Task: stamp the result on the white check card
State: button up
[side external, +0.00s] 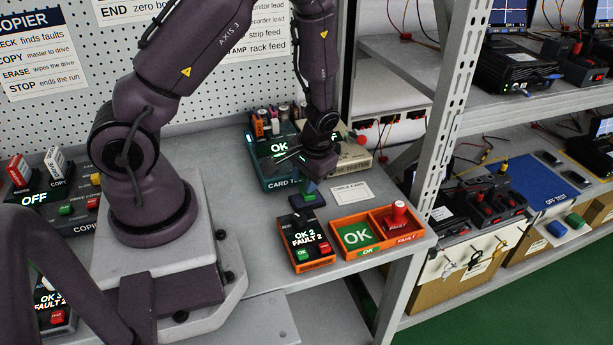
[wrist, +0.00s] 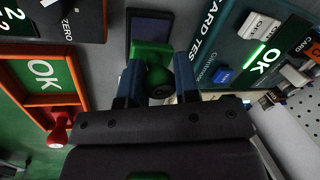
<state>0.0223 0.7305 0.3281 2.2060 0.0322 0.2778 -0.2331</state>
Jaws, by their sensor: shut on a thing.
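My gripper (side external: 312,180) is shut on the green stamp (wrist: 150,58); its blue fingers (wrist: 160,88) stand either side of the knob in the wrist view. The stamp is at the dark ink pad (side external: 307,201), which also shows in the wrist view (wrist: 142,22). I cannot tell whether stamp and pad touch. The white check card (side external: 351,193) lies flat on the bench, right of the pad. The orange tray (side external: 343,245) has an empty OK compartment; a red stamp (side external: 398,212) stands in its FAULT compartment. The card tester (side external: 283,183) display reads OK.
A counter box (side external: 307,240) reading OK 2, FAULT 2 stands between the pad and the bench front. A beige tester (side external: 352,160) stands behind the card. The rack post (side external: 455,90) rises at the right. Bench around the card is clear.

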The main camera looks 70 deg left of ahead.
jog(key=shift+f, duration=0.6)
dwell(1.5)
jog(key=shift+r, duration=0.1)
jog(key=shift+s+a+v, duration=0.1)
jog(key=shift+a+v, duration=0.15)
jog(key=shift+v, duration=0.85)
jog(key=shift+s+a+v, duration=0.1)
jog(key=shift+a+v, duration=0.1)
jog(key=shift+v, duration=0.95)
jog(key=shift+s+a+v, duration=0.1)
jog(key=shift+a+v, duration=0.15)
jog(key=shift+v, duration=0.85)
jog(key=shift+r, duration=0.15)
jog(key=shift+f, duration=0.2)
jog(key=w+d+f, duration=0.1)
jog(key=w, duration=1)
jog(key=shift+d+f, duration=0.1)
jog(key=shift+f, duration=2.7)
jog(key=shift+f, duration=0.55)
